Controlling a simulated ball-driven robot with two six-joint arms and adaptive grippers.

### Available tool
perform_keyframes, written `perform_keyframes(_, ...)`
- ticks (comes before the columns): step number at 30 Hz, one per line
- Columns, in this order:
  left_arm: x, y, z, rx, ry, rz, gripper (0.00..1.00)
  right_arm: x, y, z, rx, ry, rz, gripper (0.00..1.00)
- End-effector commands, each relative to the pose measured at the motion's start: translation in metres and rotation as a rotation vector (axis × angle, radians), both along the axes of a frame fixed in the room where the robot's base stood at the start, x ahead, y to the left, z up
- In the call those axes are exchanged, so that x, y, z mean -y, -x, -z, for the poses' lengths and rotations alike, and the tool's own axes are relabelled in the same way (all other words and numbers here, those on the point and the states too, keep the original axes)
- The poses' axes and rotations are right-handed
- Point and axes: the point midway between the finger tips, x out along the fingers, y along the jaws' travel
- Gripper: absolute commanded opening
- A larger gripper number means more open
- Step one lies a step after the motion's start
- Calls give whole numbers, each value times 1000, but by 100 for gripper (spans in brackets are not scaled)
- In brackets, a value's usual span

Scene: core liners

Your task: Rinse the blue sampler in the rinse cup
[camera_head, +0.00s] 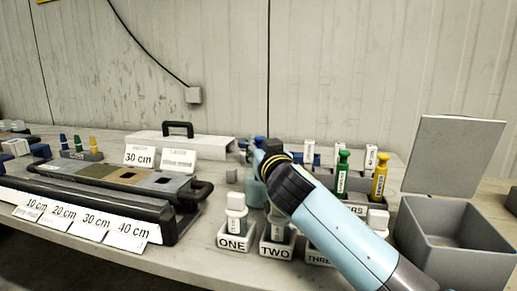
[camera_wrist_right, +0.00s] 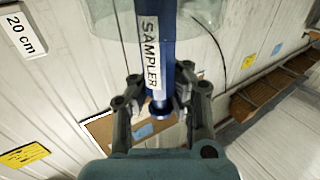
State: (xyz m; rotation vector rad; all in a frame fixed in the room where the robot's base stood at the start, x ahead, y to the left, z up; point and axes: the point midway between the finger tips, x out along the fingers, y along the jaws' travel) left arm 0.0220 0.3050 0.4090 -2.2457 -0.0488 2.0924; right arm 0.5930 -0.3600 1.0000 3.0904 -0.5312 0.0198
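My right gripper (camera_wrist_right: 158,95) is shut on the blue sampler (camera_wrist_right: 158,45), whose white label reads SAMPLER in the right wrist view. A see-through vessel (camera_wrist_right: 103,14), probably the rinse cup, shows around the sampler's far part at the top of that view; I cannot tell whether they touch. In the head view my right gripper (camera_head: 262,152) is behind its own dark wrist, and the blue sampler is mostly hidden there. A pale teal vessel (camera_head: 254,193) stands just below the gripper, partly covered by it. My left gripper is not in view.
A green sampler (camera_head: 342,172) and a yellow sampler (camera_head: 380,178) stand to the right. Bins labelled ONE (camera_head: 232,244) and TWO (camera_head: 276,248) line the front edge. An open grey box (camera_head: 455,245) is at the right, a black-edged core tray (camera_head: 110,195) at the left.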

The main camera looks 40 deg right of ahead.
Motion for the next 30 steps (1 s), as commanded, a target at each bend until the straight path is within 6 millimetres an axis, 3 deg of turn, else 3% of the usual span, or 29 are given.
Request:
perform_keyframes(1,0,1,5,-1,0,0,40,0,0,8,-6,-1,0,0)
perform_keyframes(12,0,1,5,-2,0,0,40,0,1,10,-11,-1,1,0)
perform_keyframes(30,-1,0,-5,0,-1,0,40,0,0,-6,-6,0,1,0)
